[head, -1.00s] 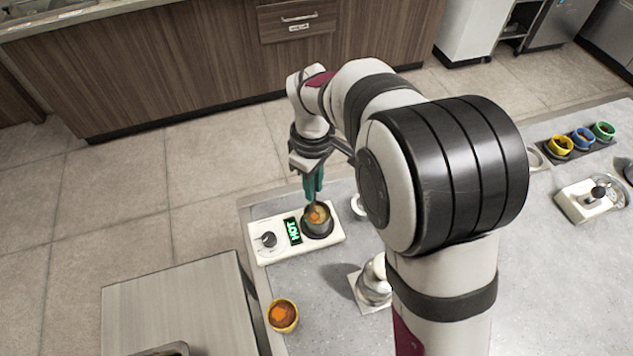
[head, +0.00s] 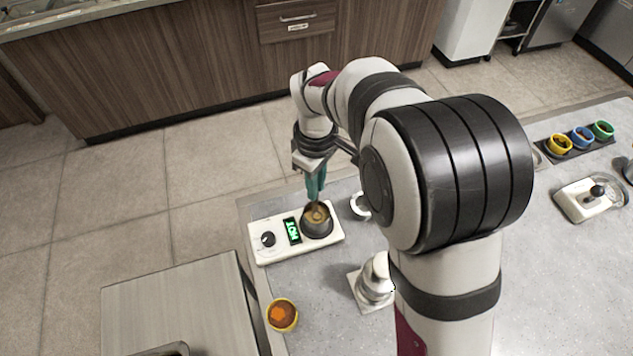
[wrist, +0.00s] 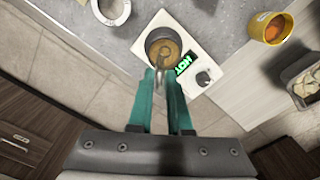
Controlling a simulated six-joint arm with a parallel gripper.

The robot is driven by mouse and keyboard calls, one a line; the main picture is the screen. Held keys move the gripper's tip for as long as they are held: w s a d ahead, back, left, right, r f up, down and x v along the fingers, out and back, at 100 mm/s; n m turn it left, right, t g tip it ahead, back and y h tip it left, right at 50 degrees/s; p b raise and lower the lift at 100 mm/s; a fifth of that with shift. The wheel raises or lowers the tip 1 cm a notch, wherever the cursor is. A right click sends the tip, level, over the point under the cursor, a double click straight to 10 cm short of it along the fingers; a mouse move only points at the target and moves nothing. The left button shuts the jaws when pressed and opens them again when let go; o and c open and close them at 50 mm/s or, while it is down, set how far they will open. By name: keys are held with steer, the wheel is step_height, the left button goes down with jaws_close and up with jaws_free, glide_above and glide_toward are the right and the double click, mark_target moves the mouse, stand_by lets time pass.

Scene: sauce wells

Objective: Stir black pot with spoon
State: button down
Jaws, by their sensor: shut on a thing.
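The black pot (head: 318,233) stands upright on a white hot plate (head: 268,254) whose green display reads HOT. Brownish-orange contents (head: 316,213) lie inside it; the pot also shows in the wrist view (wrist: 149,41). My gripper (head: 317,193) with teal fingers is above the pot's far side. In the wrist view my gripper (wrist: 163,76) is shut on the spoon (wrist: 163,60), whose lower end reaches into the pot's contents. The fingers hide most of the spoon's handle.
A yellow cup with orange sauce (head: 282,317) stands at the counter's front left. A white cup (head: 358,207) is just right of the pot. A white device (head: 372,285) stands nearer. Yellow (head: 560,144), blue and green cups sit at the far right.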

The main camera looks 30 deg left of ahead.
steer(key=shift+r, duration=2.2)
